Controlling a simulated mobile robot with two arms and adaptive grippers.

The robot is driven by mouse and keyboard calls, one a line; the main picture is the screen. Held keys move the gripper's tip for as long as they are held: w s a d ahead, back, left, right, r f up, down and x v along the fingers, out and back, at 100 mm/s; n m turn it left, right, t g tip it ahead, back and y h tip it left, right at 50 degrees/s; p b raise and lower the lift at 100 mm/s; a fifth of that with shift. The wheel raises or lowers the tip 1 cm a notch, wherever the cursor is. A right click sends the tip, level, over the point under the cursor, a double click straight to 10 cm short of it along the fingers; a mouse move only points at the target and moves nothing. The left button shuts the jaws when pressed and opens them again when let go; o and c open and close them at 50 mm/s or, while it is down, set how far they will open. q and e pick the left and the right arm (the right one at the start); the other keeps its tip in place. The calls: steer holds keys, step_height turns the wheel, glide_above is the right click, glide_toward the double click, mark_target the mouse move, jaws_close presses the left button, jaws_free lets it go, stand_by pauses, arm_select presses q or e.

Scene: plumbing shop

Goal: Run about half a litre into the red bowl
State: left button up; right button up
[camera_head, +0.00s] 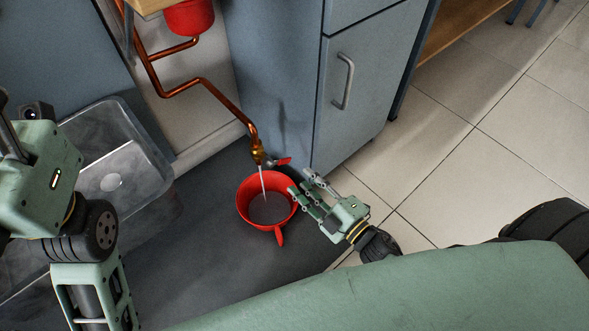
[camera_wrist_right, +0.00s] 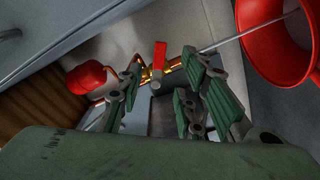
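The red bowl (camera_head: 242,205) sits on the dark floor mat under a brass tap (camera_head: 257,151); it has a side handle. A thin stream (camera_head: 263,181) runs from the tap into it, and greyish liquid shows inside; its level is hard to judge. The bowl also shows at the right wrist view's top right (camera_wrist_right: 257,60). The tap's red lever (camera_head: 284,160) also shows there (camera_wrist_right: 160,54). My right gripper (camera_head: 300,182) is open and empty beside the bowl, with the lever beyond and between its fingers. My left gripper is partly cut off at the left edge; its fingers are unclear.
A clear plastic tub (camera_head: 150,180) stands left of the bowl. Copper pipe (camera_head: 205,88) runs down to the tap from near a red vessel (camera_head: 190,17). A blue-grey cabinet (camera_head: 365,80) stands behind my right gripper. Tiled floor (camera_head: 470,170) at right is clear.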

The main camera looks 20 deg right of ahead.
steer(key=shift+v, duration=1.35)
stand_by(6.7)
